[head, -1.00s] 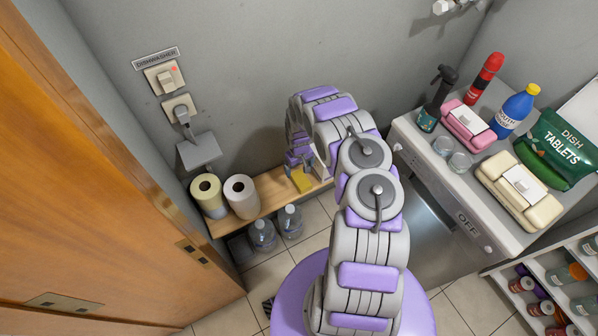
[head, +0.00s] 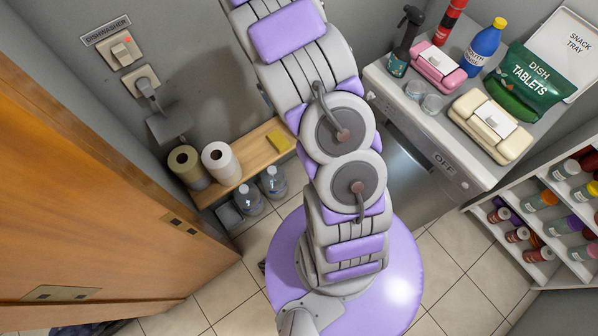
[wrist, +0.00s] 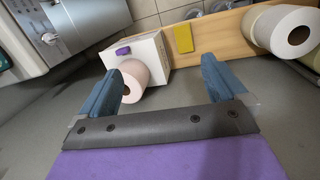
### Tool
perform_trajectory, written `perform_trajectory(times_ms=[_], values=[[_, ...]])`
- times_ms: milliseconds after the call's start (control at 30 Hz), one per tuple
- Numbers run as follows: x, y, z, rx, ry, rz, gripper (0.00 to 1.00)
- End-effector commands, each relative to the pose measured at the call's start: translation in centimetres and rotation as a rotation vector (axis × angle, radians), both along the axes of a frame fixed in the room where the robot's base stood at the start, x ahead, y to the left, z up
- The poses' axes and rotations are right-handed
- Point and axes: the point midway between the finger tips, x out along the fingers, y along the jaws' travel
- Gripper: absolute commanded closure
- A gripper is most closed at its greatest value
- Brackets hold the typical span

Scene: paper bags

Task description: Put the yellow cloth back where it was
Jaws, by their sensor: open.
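The yellow cloth (head: 279,141) lies flat on the wooden shelf (head: 243,158), to the right of two paper rolls. It also shows in the wrist view (wrist: 183,38), on the shelf's bare wood beside a white box (wrist: 146,49). My gripper (wrist: 166,80) is open, with its two blue fingers wide apart and nothing between them. The cloth is beyond the fingertips and apart from them. In the head view my arm runs out past the top edge, so the gripper is out of that picture.
A white paper roll (head: 221,163) and a yellowish roll (head: 189,167) stand at the shelf's left end. Clear bottles (head: 272,182) are on the floor below. A pinkish roll (wrist: 134,82) is near the box. The dishwasher (head: 420,140) on the right carries several items.

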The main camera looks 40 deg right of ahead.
Motion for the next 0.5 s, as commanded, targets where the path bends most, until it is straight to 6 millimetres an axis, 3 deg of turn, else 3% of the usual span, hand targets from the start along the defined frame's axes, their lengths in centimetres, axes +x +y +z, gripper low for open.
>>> perform_trajectory(times_ms=[33, 200, 500], values=[[-0.7, 0.5, 2.2, -0.006, -0.008, -0.007, 0.01], [-4.1, 2.7, 7.5, -0.003, 0.0, -0.032, 0.01], [-11.4, 7.3, 15.0, 0.033, 0.006, -0.056, 0.01]])
